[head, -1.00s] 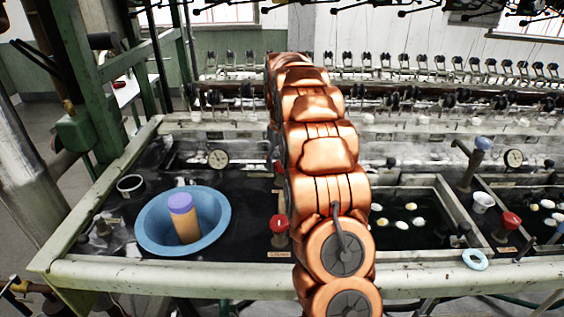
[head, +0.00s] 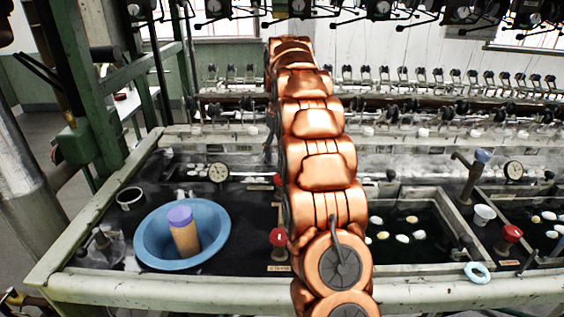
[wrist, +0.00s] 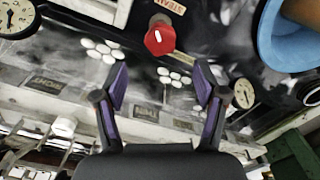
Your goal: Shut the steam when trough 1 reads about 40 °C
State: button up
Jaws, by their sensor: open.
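My gripper (wrist: 161,88) is open and empty in the wrist view, its purple-padded fingers apart. A red valve knob (wrist: 160,38) with a white mark, beside a STEAM label (wrist: 172,6), lies beyond the fingertips, not between them. In the head view my arm hides the gripper. Red knobs there stand left of the arm, one near the front (head: 278,238) and one farther back (head: 277,180); I cannot tell which the wrist view shows. A round dial (head: 218,172) stands at the left trough and another (head: 513,171) at the right. Their readings are too small to tell.
A blue basin (head: 150,240) holding a tan cylinder with a purple top (head: 183,230) stands left of the front knob. A white cup (head: 484,214), a red knob (head: 511,234) and a light-blue ring (head: 478,272) are at right. White cocoons (head: 403,239) float in dark water.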

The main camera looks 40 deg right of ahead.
jog(key=shift+r, duration=1.9)
dwell(6.1)
